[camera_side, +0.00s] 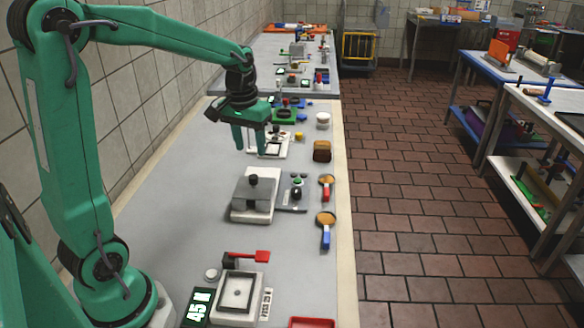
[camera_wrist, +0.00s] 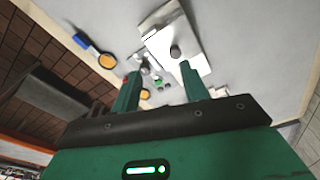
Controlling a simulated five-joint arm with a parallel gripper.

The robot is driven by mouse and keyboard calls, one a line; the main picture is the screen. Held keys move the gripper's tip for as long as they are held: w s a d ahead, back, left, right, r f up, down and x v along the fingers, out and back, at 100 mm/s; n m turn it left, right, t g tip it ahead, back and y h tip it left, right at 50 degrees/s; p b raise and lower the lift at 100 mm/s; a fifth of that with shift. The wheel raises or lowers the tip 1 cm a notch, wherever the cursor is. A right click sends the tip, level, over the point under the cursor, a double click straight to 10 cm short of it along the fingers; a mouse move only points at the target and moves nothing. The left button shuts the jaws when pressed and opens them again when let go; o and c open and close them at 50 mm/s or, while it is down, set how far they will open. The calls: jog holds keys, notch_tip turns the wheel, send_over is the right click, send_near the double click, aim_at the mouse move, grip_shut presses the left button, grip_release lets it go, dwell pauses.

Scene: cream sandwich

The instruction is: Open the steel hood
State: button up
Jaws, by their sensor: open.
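The steel hood (camera_side: 254,194) is a grey sloped cover with a black knob (camera_side: 253,180) on top. It sits closed on a white base (camera_side: 243,216) at the middle of the bench. In the wrist view the hood (camera_wrist: 188,57) shows beyond the fingers, with its knob (camera_wrist: 175,51) between and past the fingertips. My gripper (camera_side: 251,151) points down, open and empty, above and behind the hood in the side view. It is apart from the knob. Its fingers also show in the wrist view (camera_wrist: 160,72).
A control panel (camera_side: 296,193) adjoins the hood's right side. Two round-headed tools, one red-handled (camera_side: 327,186) and one blue-handled (camera_side: 326,229), lie further right. A brown bread-like block (camera_side: 322,151) stands near the right edge. Nearer are a white device (camera_side: 238,297) and a red lever (camera_side: 248,257). Bench left is clear.

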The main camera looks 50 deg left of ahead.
jog(key=n+g, duration=0.1)
send_over(253, 177)
notch_tip(253, 177, down, 4)
jog(key=shift+w+a+f, duration=0.1)
jog(key=shift+f, duration=3.85)
grip_shut()
